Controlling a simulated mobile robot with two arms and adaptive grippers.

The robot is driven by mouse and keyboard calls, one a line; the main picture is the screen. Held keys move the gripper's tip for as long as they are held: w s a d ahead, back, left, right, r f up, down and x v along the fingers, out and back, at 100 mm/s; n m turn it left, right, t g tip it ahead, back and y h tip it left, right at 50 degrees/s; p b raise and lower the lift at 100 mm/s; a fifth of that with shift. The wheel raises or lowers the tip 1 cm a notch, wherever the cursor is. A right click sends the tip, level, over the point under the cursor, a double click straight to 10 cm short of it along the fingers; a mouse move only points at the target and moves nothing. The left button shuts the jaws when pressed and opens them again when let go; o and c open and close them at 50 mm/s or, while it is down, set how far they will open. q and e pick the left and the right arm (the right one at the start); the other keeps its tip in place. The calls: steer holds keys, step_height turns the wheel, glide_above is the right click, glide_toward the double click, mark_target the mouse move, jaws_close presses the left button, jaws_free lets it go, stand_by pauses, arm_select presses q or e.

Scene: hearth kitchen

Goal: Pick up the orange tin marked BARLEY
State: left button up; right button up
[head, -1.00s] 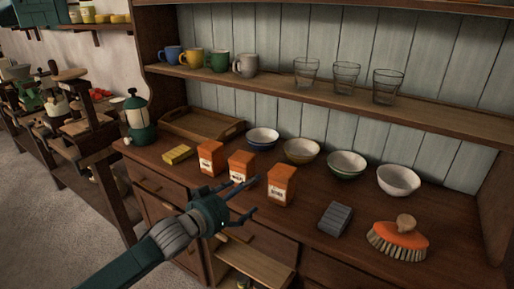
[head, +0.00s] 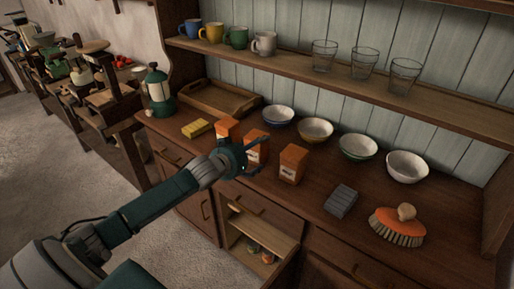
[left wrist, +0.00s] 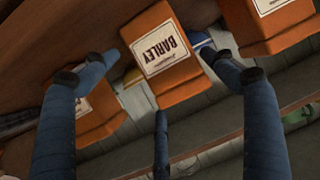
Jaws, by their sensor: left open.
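Three orange tins with white labels stand in a row on the wooden counter. The one marked BARLEY (left wrist: 160,57) is upside down in the left wrist view, with a tin on either side. It is the middle tin (head: 260,143) in the head view, partly hidden by my left gripper. My left gripper (head: 252,158) is open and empty in front of it. In the left wrist view its blue fingers (left wrist: 163,78) are spread, with the BARLEY tin between and beyond them; contact cannot be told. My right gripper is not in view.
Neighbouring orange tins (head: 226,128) (head: 292,164) stand close on both sides. A yellow block (head: 197,128), a grey block (head: 341,201), an orange brush (head: 398,226) and several bowls (head: 316,130) share the counter.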

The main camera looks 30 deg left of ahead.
arm_select(q)
steer(key=shift+p+x, duration=0.4)
steer(key=shift+x, duration=1.9)
steer(key=shift+a+r, duration=0.1)
steer(key=shift+c, duration=0.6)
steer(key=shift+r, duration=0.1)
steer(key=c, duration=1.1)
